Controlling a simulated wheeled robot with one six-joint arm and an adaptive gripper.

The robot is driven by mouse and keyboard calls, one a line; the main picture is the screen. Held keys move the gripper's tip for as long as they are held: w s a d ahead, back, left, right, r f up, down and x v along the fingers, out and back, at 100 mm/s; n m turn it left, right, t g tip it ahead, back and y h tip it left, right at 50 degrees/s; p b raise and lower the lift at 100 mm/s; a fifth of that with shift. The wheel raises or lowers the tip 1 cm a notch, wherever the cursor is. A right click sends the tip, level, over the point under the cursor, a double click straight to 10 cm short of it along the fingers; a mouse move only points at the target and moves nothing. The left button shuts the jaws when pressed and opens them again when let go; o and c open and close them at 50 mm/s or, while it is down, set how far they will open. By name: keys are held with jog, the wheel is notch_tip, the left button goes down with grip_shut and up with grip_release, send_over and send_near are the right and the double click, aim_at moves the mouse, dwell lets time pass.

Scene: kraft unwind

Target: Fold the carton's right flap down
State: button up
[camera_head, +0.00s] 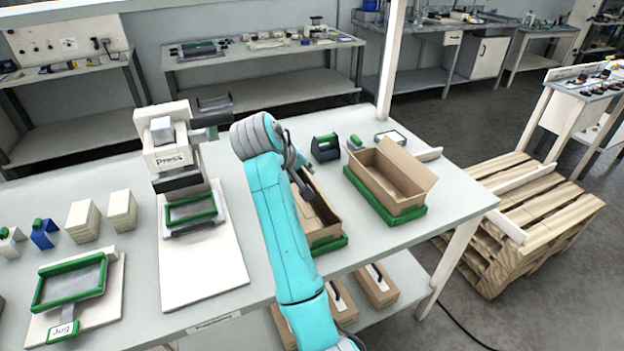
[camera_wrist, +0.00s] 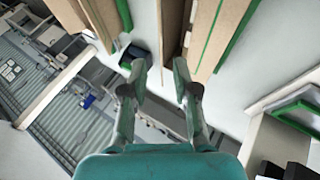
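One open brown carton (camera_head: 323,220) sits in a green-rimmed tray near the middle of the bench, partly hidden behind my arm. A second open carton (camera_head: 385,183) sits in a green tray (camera_head: 404,217) to its right, with its right flap (camera_head: 409,166) raised and leaning outward. In the wrist view, my gripper (camera_wrist: 158,68) is open, with a clear gap between its fingers. A raised brown panel (camera_wrist: 172,35) shows close to the right-hand finger, beside a carton wall (camera_wrist: 222,40). I cannot tell whether they touch.
The press (camera_head: 170,155) stands left of my arm. A dark toolbox (camera_head: 325,148) stands behind the cartons. A jig (camera_head: 70,285) lies at the front left. More cartons (camera_head: 375,286) lie on the lower shelf. A wooden pallet (camera_head: 535,220) is right of the bench.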

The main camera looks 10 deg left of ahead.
aim_at(312, 181)
jog(key=x, duration=0.8)
jog(key=shift+w+f, duration=0.15)
jog(key=shift+f, duration=0.1)
grip_shut()
